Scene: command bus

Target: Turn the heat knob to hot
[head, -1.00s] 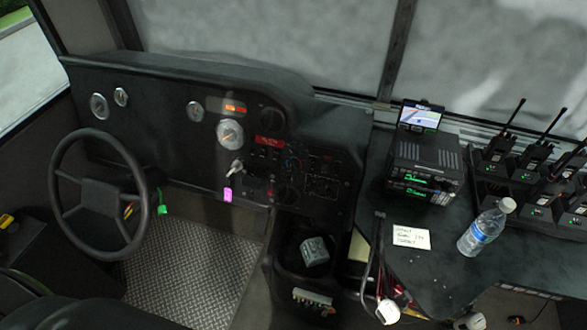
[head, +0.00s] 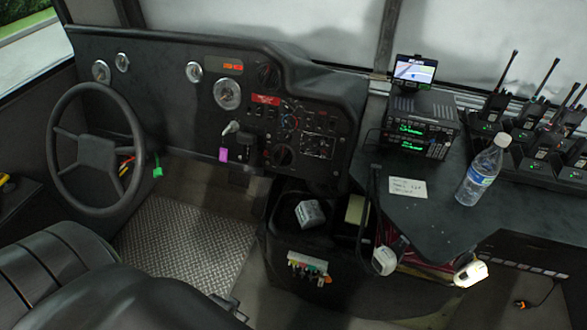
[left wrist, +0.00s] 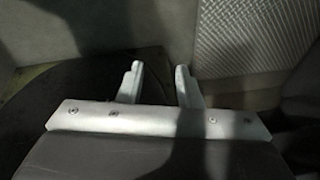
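The dash panel (head: 305,130) is in the middle of the head view. On it is a small dark knob with a red and blue arc (head: 289,121), which looks like the heat knob; its pointer is too small to read. Larger black round knobs sit above it (head: 268,75) and below it (head: 283,155). No gripper is at the panel. My left gripper (left wrist: 160,84) shows in the left wrist view, its two fingers apart with nothing between them, above dark surfaces and near the tread-plate floor. My right gripper is not in view.
The steering wheel (head: 97,150) is left of the panel and the driver seat (head: 60,265) is in front. A key with a purple tag (head: 223,154) hangs left of the knobs.

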